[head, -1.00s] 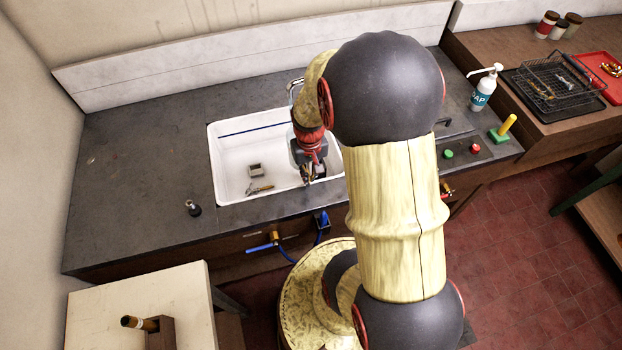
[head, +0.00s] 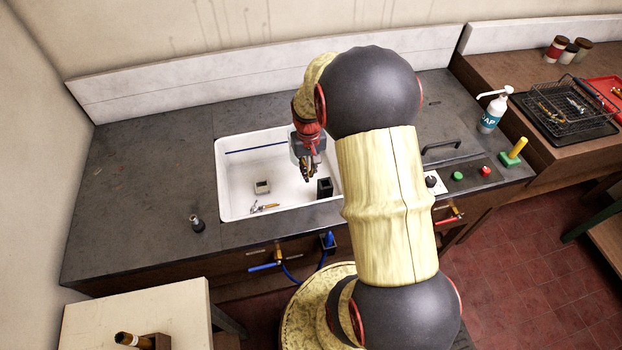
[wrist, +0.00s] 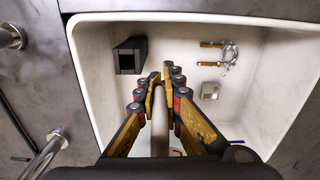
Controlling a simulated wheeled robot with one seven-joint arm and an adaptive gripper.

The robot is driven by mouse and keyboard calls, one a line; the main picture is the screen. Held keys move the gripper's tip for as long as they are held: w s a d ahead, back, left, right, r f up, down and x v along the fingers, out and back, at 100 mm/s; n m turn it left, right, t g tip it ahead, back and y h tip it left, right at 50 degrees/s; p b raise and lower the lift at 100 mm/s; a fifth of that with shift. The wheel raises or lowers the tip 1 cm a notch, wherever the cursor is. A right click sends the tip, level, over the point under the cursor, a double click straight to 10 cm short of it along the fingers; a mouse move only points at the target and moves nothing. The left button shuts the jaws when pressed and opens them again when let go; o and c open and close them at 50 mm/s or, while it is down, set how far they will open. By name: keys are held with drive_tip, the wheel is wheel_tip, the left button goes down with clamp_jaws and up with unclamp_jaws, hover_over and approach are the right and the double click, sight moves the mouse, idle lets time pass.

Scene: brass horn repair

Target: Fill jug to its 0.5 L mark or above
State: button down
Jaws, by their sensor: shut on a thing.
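My gripper (head: 309,176) hangs over the right part of the white sink (head: 222,180), pointing down. In the wrist view its fingers (wrist: 160,82) are closed around a slim, pale upright bar (wrist: 160,125). I cannot tell whether this bar is the jug's handle or part of a tap. No whole jug or level mark can be made out. My wrist and arm hide the sink's right back area in the head view.
A soap bottle (head: 494,108), green button (head: 457,176) and red button (head: 487,171) are at right. The left counter (head: 140,180) is mostly clear.

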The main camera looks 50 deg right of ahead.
drive_tip(key=shift+w+d, duration=0.65)
drive_tip(key=shift+w, duration=0.35)
drive_tip(key=shift+w+d, duration=0.6)
drive_tip(key=shift+w, duration=0.4)
idle(1.8)
drive_tip(key=shift+s+a+r+p, duration=0.2)
drive_tip(key=shift+s+a+p, duration=0.3)
drive_tip(key=shift+s+a, duration=0.9)
drive_tip(key=shift+s+a+r+p, duration=0.15)
drive_tip(key=shift+s+a+p, duration=0.45)
drive_tip(key=shift+s, duration=1.4)
drive_tip(key=shift+s+a+r+p, duration=0.2)
drive_tip(key=shift+s+a+p, duration=0.25)
drive_tip(key=shift+s+a, duration=0.95)
drive_tip(key=shift+s+d, duration=0.25)
drive_tip(key=shift+d, duration=0.05)
